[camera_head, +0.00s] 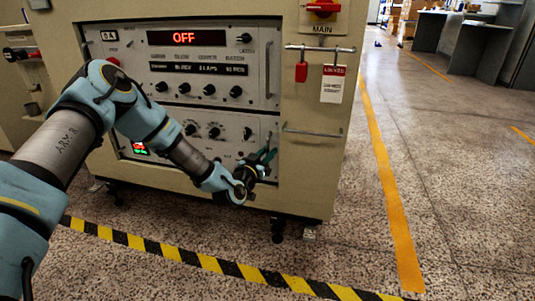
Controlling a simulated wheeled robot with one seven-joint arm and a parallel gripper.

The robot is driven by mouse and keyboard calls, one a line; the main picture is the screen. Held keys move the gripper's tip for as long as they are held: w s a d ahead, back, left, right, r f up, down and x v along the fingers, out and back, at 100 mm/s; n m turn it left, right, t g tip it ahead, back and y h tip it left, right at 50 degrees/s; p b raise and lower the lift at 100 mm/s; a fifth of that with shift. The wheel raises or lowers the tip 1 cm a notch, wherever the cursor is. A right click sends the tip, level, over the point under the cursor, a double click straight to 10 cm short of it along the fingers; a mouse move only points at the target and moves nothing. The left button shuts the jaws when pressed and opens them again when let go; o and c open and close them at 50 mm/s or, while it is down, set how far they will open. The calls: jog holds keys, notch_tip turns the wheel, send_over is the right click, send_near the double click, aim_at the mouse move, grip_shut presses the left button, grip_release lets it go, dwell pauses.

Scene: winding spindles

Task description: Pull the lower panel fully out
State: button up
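The lower panel (232,121) is a grey-white drawer front with several black knobs and a small lit red and green display at its lower left. It sits in the beige cabinet below the upper panel and looks about flush with the frame. My gripper (268,156) is at the lower right of this panel, where its handle (269,138) partly shows. My arm hides the panel's lower middle.
The upper panel (215,55) shows a red "OFF" display and has its own handle at right. A red lock (301,72) and a "LOCKED" tag (333,84) hang from a bar on the cabinet. Yellow-black tape (208,263) crosses the floor in front. Open floor lies to the right.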

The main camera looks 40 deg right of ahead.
grip_shut()
dwell(1.3)
